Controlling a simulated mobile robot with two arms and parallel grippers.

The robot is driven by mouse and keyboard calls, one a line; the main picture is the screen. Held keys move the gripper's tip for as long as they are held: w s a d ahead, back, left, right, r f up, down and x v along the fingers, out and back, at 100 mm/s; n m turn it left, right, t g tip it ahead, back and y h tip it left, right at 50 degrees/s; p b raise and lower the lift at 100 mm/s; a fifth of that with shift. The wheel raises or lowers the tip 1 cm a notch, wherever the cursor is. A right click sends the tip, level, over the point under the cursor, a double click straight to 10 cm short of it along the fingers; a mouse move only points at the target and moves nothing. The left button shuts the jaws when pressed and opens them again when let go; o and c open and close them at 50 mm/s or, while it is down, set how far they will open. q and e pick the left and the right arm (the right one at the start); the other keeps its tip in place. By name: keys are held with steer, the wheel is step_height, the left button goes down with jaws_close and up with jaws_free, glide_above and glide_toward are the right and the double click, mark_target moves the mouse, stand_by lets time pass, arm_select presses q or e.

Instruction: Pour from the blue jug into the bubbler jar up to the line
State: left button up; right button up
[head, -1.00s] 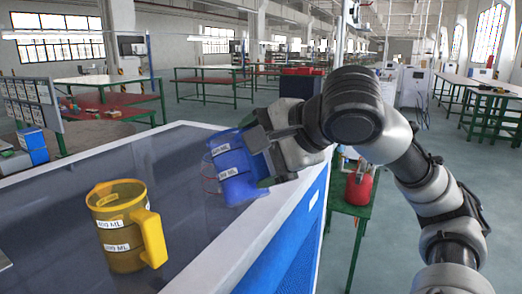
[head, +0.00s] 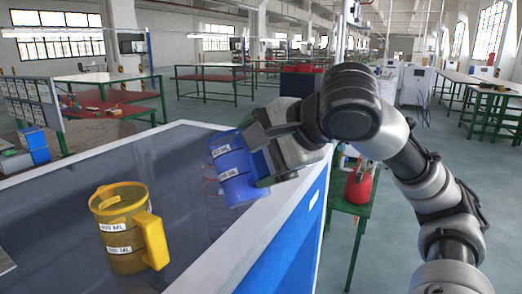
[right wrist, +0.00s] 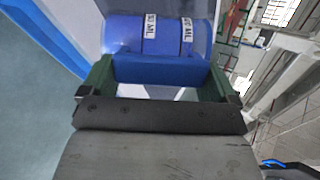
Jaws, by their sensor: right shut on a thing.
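The blue jug (head: 234,172), with white volume labels, is held over the far right part of the table and leans to the left in the head view. My right gripper (head: 262,160) is shut on its handle. In the right wrist view, the blue jug (right wrist: 160,40) lies beyond the green fingers, its blue handle between them. A clear jar with thin red marks (head: 208,188), seemingly the bubbler jar, shows only as a sliver left of the jug. The jug hides most of it, and I cannot make out its liquid level. My left gripper is not in view.
A yellow jug (head: 122,238) with volume labels stands upright on the dark tabletop (head: 60,215), nearer and to the left. A white raised rim (head: 215,262) edges the table. A green stand with a red container (head: 358,187) is off to the right.

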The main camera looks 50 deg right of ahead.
steer(key=shift+w+d+r+g+p, duration=0.15)
steer(key=shift+r+g+p, duration=0.4)
steer(key=shift+p, duration=0.65)
steer(key=shift+w+a+r+g+p, duration=0.1)
steer(key=shift+w+r+g+p, duration=0.15)
steer(key=shift+r+g+p, duration=0.65)
stand_by(2.1)
steer(key=shift+w+d+r+m+g+y+p, duration=0.15)
steer(key=shift+w+r+g+p, duration=0.25)
steer(key=shift+p, duration=0.85)
steer(key=shift+w+d+r+m+g+y+p, duration=0.15)
steer(key=shift+r+p, duration=0.3)
steer(key=shift+p, duration=0.8)
stand_by(1.3)
